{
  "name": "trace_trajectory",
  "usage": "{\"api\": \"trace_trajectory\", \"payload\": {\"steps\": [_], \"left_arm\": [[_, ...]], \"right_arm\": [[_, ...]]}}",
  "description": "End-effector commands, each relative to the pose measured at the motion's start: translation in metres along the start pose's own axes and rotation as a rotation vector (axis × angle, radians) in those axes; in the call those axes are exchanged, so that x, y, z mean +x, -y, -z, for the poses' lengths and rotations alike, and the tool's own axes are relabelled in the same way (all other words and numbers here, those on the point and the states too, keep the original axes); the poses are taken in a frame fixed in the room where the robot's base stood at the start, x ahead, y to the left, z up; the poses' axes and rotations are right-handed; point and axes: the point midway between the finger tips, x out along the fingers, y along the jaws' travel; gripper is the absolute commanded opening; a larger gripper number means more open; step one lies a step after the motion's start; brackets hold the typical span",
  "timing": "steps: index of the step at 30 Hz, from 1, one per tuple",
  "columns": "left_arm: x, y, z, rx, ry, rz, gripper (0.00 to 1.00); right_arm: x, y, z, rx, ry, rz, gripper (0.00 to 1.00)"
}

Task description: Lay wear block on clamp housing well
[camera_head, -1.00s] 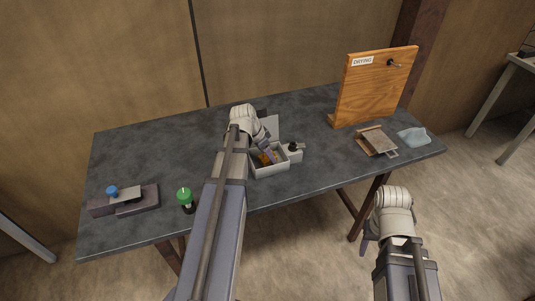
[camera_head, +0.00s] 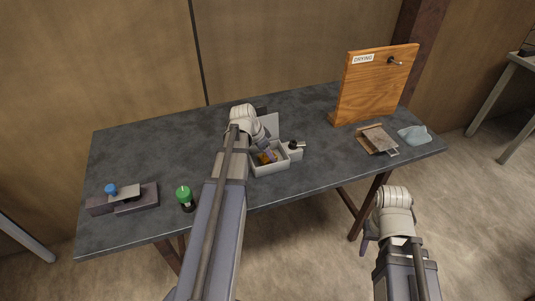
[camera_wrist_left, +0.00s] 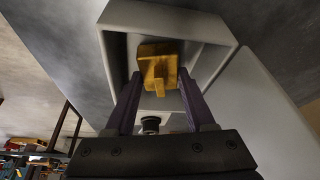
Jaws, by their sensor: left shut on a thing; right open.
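The light grey open-topped housing (camera_head: 270,171) stands near the table's front middle, and its well also shows in the left wrist view (camera_wrist_left: 219,55). A small yellow-orange block (camera_wrist_left: 157,68), which looks like the wear block, has a raised rib. It sits between the fingertips of my left gripper (camera_wrist_left: 158,82), which is shut on it. The left fingertips reach down into the well; whether the block touches the floor cannot be told. In the head view the arm partly hides the housing. My right gripper (camera_head: 365,247) is open and empty, low in front of the table.
A dark block with a blue knob (camera_head: 111,189) and a green-topped item (camera_head: 184,195) lie at the left. The table's back left is clear.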

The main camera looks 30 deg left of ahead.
Motion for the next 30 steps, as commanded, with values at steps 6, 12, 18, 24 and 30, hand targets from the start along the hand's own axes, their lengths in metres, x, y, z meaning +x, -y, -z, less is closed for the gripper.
{"api": "trace_trajectory", "payload": {"steps": [6, 12, 18, 24, 30], "left_arm": [[0.0, 0.0, 0.0002, 0.0, -0.001, 0.0, 0.0], [0.0016, 0.0, -0.0005, 0.0, -0.001, 0.0, 0.0], [0.0037, 0.0, -0.0014, 0.0, -0.001, 0.0, 0.0], [0.004, 0.0, -0.0015, 0.0, -0.001, 0.0, 0.0], [0.004, 0.0, -0.0015, 0.0, -0.001, 0.0, 0.71]], "right_arm": [[0.0, 0.0, 0.0, 0.0, 0.0, 0.0, 0.5], [0.0017, 0.0002, 0.0001, 0.0, 0.0, 0.0, 0.5], [0.004, 0.0004, 0.0002, 0.0, 0.0, 0.0, 0.5], [0.0043, 0.0004, 0.0002, 0.0, 0.0, 0.0, 0.5], [0.0043, 0.0004, 0.0002, 0.0, 0.0, 0.0, 0.5]]}}
